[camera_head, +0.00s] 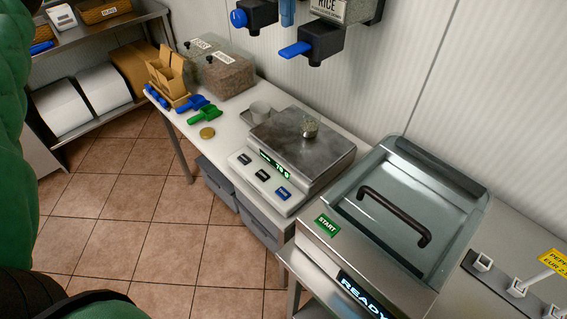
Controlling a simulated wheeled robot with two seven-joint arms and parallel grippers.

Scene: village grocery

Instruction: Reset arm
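A green arm link of mine fills the left edge, and a black and green part of mine shows at the bottom left. No gripper fingers are visible, so I cannot see either gripper or whether it holds anything. No right arm can be made out.
A machine with a clear lid (396,190) stands at the right, its display reading READY. Dispensers with blue levers (295,50) hang above. Green (205,114) and blue scoops, a cup (260,109), a gold lid (207,133) and bins lie along the counter. The tiled floor (165,215) is clear.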

